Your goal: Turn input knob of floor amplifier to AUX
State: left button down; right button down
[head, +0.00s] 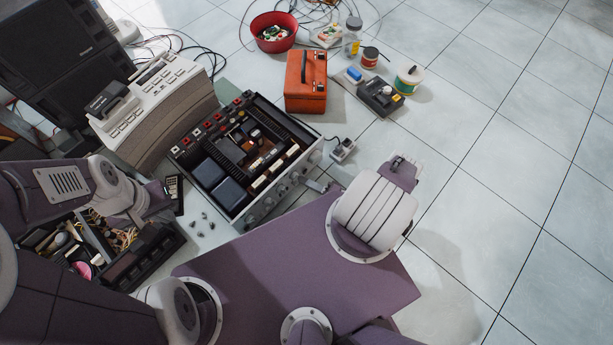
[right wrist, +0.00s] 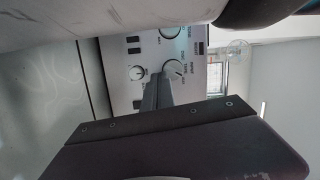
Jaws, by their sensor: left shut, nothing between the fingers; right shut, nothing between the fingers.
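The amplifier (head: 262,147) lies on the floor with its top open and its knobbed front panel (head: 283,190) facing the lower right. In the right wrist view, a round knob (right wrist: 173,69) with small lettering around it sits on the silver panel (right wrist: 117,60). I cannot read the lettering surely. My right gripper (right wrist: 163,92) is shut and empty, its tips right at that knob's edge. I cannot tell whether they touch.
An open parts box (head: 125,265) stands at lower left, with small loose pieces (head: 205,222) nearby. A grey console (head: 155,105) stands behind the amplifier. An orange toolbox (head: 306,82), red bowl (head: 274,32) and several jars stand beyond. The tiled floor at right is clear.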

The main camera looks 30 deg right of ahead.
pick_arm(q)
jog(key=shift+s+a+f+b, duration=0.1)
jog(key=shift+a+f+b, duration=0.15)
jog(key=shift+f+b, duration=0.4)
pick_arm(e)
jog(key=shift+s+a+f+m, duration=0.15)
jog(key=shift+a+f+m, duration=0.15)
jog(key=shift+m, duration=0.7)
jog(key=shift+a, duration=0.1)
jog(key=shift+r, duration=0.1)
pick_arm(q)
jog(key=shift+r+p, duration=0.55)
jog(key=shift+p, duration=0.1)
pick_arm(e)
jog(key=v, duration=0.9)
jog(key=shift+f, duration=0.25)
